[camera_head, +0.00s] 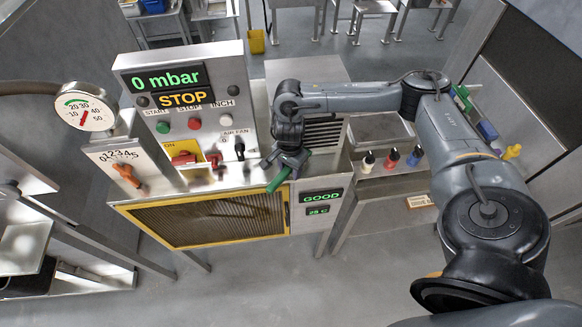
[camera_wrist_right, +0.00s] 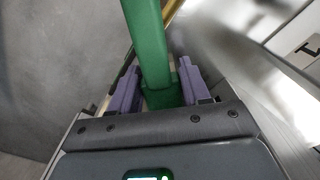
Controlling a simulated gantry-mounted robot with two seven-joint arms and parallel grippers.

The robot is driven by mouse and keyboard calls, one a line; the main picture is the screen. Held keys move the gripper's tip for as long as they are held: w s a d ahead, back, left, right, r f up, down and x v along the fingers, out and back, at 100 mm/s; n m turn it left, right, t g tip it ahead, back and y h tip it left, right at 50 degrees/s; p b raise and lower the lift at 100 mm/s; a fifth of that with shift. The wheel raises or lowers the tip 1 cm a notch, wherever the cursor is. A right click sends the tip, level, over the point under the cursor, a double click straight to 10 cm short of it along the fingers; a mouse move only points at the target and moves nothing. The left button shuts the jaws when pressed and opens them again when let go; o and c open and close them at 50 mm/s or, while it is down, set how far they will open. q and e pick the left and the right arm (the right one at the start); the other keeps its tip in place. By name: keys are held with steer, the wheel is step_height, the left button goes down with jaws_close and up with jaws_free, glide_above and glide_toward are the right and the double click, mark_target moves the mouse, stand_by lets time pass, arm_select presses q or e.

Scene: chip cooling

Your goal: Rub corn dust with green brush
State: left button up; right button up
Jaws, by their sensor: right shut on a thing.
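My right gripper (camera_head: 290,163) is shut on a green brush (camera_head: 278,180). It holds the brush near the upper right front edge of the yellow-framed grille (camera_head: 150,228). I cannot tell whether the brush touches the frame. In the right wrist view, the brush's green handle (camera_wrist_right: 147,40) rises between the two purple-grey fingers of the gripper (camera_wrist_right: 160,88); its bristles cannot be made out. The grille's mesh looks brownish, but I cannot make out corn dust on it for certain. My left gripper is not in view.
A control panel (camera_head: 221,106) reading "0 mbar" and "STOP" stands behind the grille. A red switch (camera_head: 184,159) sits just above it. Black (camera_head: 368,162), red (camera_head: 391,159) and blue (camera_head: 414,156) small bottles stand at right. The floor in front is clear.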

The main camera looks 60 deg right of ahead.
steer(key=shift+a, duration=0.15)
steer(key=shift+s+a+r+p, duration=0.1)
steer(key=shift+r+p, duration=0.35)
steer(key=shift+r, duration=0.05)
step_height(320, 180, up, 4)
steer(key=p, duration=0.3)
steer(key=shift+r, duration=0.2)
steer(key=shift+r+p, duration=0.3)
steer(key=shift+p, duration=0.1)
steer(key=shift+f, duration=0.1)
